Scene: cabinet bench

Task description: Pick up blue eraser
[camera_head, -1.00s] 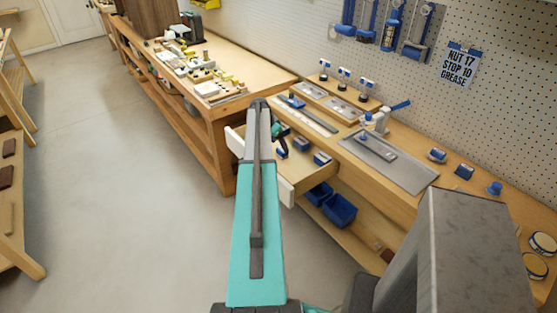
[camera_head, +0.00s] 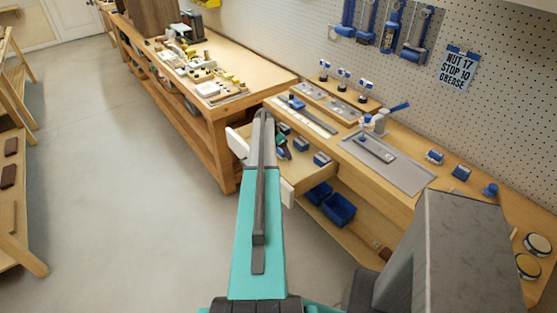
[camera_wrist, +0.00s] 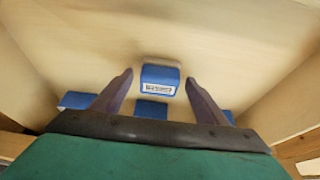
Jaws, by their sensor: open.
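A blue block with a white printed label (camera_wrist: 160,78), apparently the blue eraser, lies in the open drawer. In the wrist view it sits at and just beyond the fingertips, between them in the picture. My gripper (camera_wrist: 158,80) is open, with a finger on either side and a visible gap to the block. In the head view my gripper (camera_head: 282,150) is inside the drawer, partly hidden by my arm. I cannot tell which block there is the labelled one.
Other blue blocks lie close by: one nearer my palm (camera_wrist: 151,109), one at left (camera_wrist: 74,100), one at right (camera_wrist: 229,117). The pale drawer (camera_head: 288,192) has raised walls around my gripper. The workbench top (camera_head: 400,150) overhangs beside it, and blue bins (camera_head: 338,209) stand below.

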